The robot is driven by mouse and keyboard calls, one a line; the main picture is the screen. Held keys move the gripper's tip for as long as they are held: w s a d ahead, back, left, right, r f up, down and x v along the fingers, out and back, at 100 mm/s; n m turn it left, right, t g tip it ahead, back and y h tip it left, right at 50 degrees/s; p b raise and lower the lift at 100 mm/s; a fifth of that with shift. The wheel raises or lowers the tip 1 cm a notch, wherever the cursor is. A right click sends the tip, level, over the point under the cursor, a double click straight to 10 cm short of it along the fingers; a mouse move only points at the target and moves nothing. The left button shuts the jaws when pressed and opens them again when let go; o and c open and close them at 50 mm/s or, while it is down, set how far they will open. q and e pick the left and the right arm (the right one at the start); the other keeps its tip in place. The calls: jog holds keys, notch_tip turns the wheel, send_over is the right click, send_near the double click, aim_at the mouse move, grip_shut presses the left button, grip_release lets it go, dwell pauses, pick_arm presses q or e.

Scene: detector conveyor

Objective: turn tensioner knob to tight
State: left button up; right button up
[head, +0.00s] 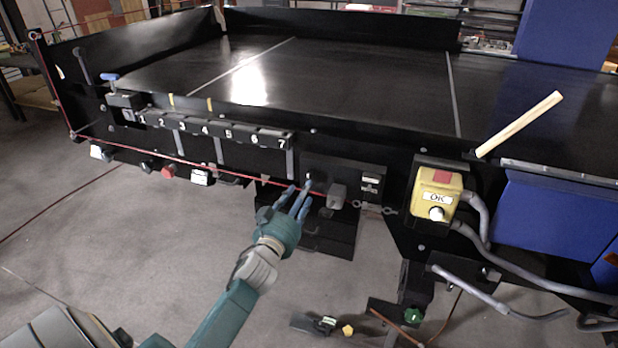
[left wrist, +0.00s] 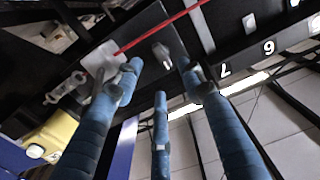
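The tensioner knob appears to be the small grey knob with a raised grip (left wrist: 162,56) on a dark plate in the left wrist view. In the head view the fingers cover that part of the conveyor's front, and I cannot make the knob out clearly. My left gripper (head: 298,190) has blue fingers and a teal palm, and reaches up to the conveyor's front side. In the left wrist view its spread fingers (left wrist: 160,82) are open around the knob's direction, with nothing between them. Contact cannot be told. No tight marking is readable. My right gripper is not in view.
A grey block (head: 337,195) where the red cord (head: 200,163) ends sits just right of the fingers. A yellow OK button box (head: 436,196) hangs farther right. A numbered strip (head: 215,131) runs along the conveyor's edge at left.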

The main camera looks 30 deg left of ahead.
aim_at(310, 176)
pick_arm(q)
jog(key=p+x, duration=0.1)
jog(key=x, duration=0.6)
jog(key=shift+w, duration=0.1)
jog(key=shift+c, duration=0.5)
jog(key=shift+f, duration=0.1)
grip_shut()
